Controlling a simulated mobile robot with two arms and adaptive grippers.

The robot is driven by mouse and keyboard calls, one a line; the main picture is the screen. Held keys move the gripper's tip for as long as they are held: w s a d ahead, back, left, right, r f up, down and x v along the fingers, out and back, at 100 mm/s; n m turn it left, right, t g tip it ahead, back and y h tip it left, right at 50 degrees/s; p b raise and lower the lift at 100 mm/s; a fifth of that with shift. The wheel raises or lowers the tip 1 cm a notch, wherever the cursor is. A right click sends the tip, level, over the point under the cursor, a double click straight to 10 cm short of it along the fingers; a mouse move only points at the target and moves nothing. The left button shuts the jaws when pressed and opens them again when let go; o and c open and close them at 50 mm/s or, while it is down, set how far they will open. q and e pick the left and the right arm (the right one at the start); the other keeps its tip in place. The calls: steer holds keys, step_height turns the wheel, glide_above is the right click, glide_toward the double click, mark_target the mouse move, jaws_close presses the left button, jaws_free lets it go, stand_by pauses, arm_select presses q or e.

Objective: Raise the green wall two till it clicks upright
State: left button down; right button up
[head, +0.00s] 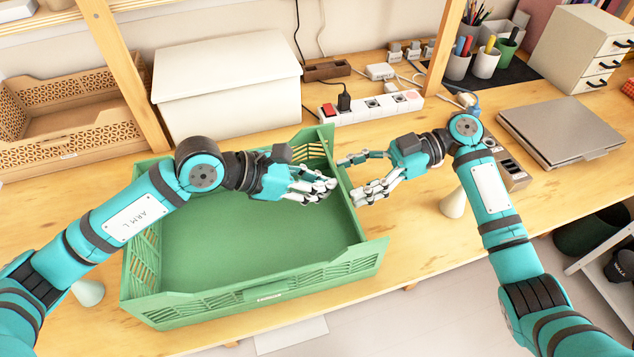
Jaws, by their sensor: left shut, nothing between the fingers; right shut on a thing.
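A green folding crate (262,297) sits on the wooden bench, with its flat floor showing. Its front wall and left wall (146,250) stand up, and a slatted back part (310,148) shows at the far right corner. The right wall (352,222) looks about upright; whether it is latched cannot be told. My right gripper (349,181) is shut on the upper edge of this right wall, from the outside. My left gripper (326,188) is shut and empty just inside the same wall, close to the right gripper. My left arm hides much of the crate's back left.
A white lidded box (228,85) stands close behind the crate. A power strip (375,106), pen cups (486,62) and a closed laptop (562,130) are at the back and right. A white cone (453,203) stands near my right arm.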

arm_select(q)
steer(key=shift+w+d+r, duration=0.3)
steer(key=shift+d, duration=0.35)
arm_select(e)
steer(key=shift+a+f, duration=0.1)
steer(key=shift+f, duration=0.25)
steer(key=o, duration=1.8)
steer(key=shift+c, duration=0.2)
steer(key=shift+r, duration=0.15)
